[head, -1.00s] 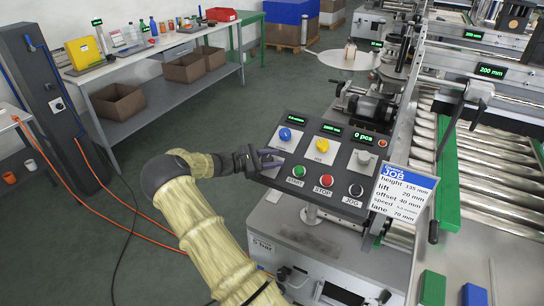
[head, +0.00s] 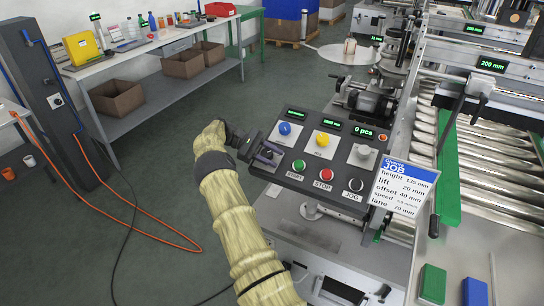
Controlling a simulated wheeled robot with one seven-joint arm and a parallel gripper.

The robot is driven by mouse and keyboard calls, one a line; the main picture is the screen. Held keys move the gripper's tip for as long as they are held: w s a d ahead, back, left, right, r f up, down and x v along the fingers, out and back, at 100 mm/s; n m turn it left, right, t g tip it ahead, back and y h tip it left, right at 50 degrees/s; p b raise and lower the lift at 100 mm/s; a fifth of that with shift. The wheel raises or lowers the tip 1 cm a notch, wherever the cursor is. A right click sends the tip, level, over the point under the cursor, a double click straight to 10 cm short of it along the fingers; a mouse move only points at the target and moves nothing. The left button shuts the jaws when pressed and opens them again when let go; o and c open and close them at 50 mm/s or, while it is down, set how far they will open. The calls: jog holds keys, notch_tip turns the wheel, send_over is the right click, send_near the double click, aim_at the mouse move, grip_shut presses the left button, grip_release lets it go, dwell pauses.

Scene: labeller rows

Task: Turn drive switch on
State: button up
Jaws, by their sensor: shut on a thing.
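The dark control panel (head: 330,187) stands in the middle of the head view. It carries a blue knob (head: 285,129), a yellow knob (head: 322,140), a grey knob (head: 363,152), a green START button (head: 298,165), a red STOP button (head: 326,174) and a black JOG button (head: 355,185). My gripper (head: 268,156) is at the panel's left edge, left of START. It is shut on a small part there, which its fingers mostly hide. I cannot read a drive label or tell the switch's position.
A white job card (head: 405,187) stands at the panel's right, by the roller conveyor (head: 482,170). Green (head: 432,285) and blue (head: 474,293) blocks lie front right. A workbench (head: 150,55) stands at the back left.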

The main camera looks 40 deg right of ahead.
jog(key=shift+m+y, duration=0.3)
jog(key=o, duration=1)
